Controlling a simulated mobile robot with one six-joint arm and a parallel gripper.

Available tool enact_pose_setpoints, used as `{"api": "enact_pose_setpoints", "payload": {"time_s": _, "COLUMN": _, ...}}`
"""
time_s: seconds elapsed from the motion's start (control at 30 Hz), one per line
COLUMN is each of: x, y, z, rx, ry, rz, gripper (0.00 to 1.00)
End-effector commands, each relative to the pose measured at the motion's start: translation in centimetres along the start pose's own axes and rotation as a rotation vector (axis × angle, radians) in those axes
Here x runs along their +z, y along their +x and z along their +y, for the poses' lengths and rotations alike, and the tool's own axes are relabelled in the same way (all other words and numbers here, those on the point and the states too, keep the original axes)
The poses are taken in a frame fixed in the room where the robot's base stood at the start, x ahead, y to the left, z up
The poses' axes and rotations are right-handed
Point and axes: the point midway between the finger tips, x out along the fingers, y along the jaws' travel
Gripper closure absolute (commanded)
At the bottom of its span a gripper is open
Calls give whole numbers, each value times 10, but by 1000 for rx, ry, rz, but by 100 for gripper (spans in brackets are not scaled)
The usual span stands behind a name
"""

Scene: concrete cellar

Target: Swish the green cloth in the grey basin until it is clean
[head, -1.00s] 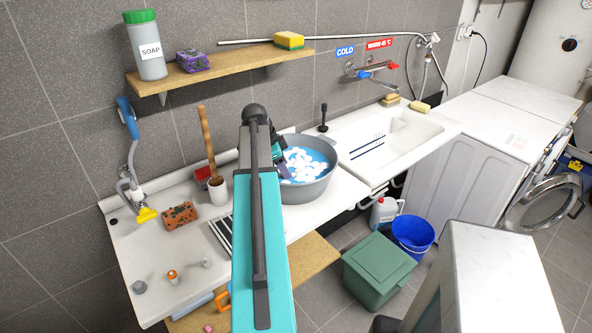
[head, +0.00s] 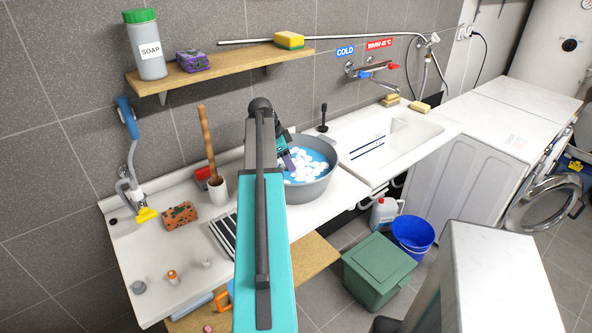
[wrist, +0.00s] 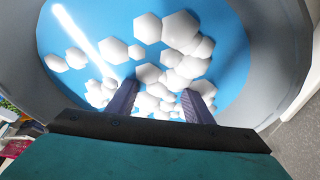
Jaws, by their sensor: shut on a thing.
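The grey basin (head: 310,188) stands on the white counter, holding blue water (head: 318,157) with white foam (head: 305,165) on it. It fills most of the wrist view, its grey wall (wrist: 285,65) curving around the water. My gripper (wrist: 162,108) reaches into the basin, its fingertips down among the foam. In the head view my gripper (head: 287,162) is at the basin's left side, partly behind my arm. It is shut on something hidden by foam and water. No part of the green cloth shows in either view.
A white sink (head: 400,140) adjoins on the right. A shelf (head: 215,67) hangs above. A green bin (head: 378,268) and blue bucket (head: 413,235) stand below.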

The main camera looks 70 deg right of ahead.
Motion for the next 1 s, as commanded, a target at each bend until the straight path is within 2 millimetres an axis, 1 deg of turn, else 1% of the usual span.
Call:
{"api": "enact_pose_setpoints", "payload": {"time_s": 0.17, "x": 1, "y": -1, "z": 2, "rx": 0, "ry": 0, "rz": 0, "gripper": 72}}
{"api": "enact_pose_setpoints", "payload": {"time_s": 0.8, "x": 20, "y": -9, "z": 38, "rx": -1, "ry": 0, "rz": 0, "gripper": 72}}
{"api": "enact_pose_setpoints", "payload": {"time_s": 1.0, "x": 23, "y": -10, "z": 44, "rx": -1, "ry": 0, "rz": 0, "gripper": 72}}
